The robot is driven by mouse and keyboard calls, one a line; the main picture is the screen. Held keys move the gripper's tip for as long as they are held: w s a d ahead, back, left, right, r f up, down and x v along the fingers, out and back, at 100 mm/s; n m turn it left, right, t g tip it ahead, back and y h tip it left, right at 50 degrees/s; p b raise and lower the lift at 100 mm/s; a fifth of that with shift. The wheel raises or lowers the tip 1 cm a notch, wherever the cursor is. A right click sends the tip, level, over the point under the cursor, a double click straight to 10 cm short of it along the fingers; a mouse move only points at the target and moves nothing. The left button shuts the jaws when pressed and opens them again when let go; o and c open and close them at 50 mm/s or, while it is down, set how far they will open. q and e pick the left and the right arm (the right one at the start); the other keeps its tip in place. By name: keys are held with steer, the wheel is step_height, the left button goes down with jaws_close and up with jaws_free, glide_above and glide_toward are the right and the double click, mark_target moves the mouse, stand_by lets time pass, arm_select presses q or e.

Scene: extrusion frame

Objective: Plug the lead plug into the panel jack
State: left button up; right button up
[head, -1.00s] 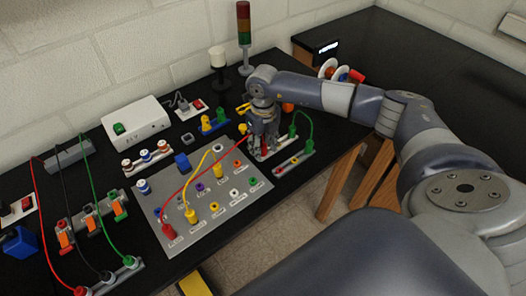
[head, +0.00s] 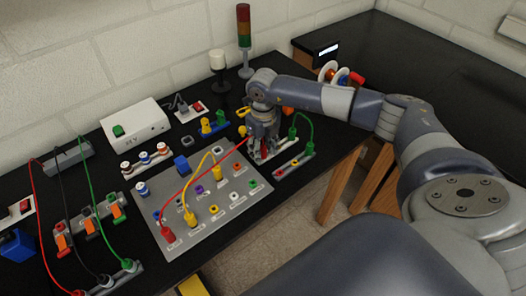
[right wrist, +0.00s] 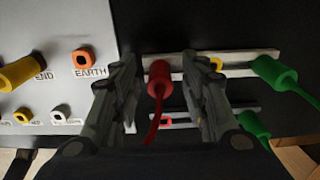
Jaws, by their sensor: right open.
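The red lead plug (right wrist: 158,78) stands between the two fingers of my right gripper (right wrist: 162,92) in the right wrist view, over a pale strip (right wrist: 240,58). The fingers are apart, with a gap visible on the plug's sides. In the head view my right gripper (head: 262,152) is low over the strip, beyond the right edge of the grey panel (head: 215,228). The red lead runs from there to another red plug (head: 168,235) standing in the panel. An orange-red jack (right wrist: 83,62) labelled EARTH shows empty on the panel. My left gripper is not in view.
Green plugs (right wrist: 270,70) joined by a green lead stand close right of my right gripper. A yellow plug (head: 218,171) and its lead stand on the panel. A power box (head: 135,132) and a signal tower (head: 244,40) stand behind.

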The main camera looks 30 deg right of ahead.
mark_target(263, 147)
stand_by(0.4)
jaws_close()
steer(key=shift+r, duration=0.1)
steer(key=shift+r, duration=0.35)
steer(key=shift+r+p, duration=1.7)
steer(key=shift+r, duration=0.9)
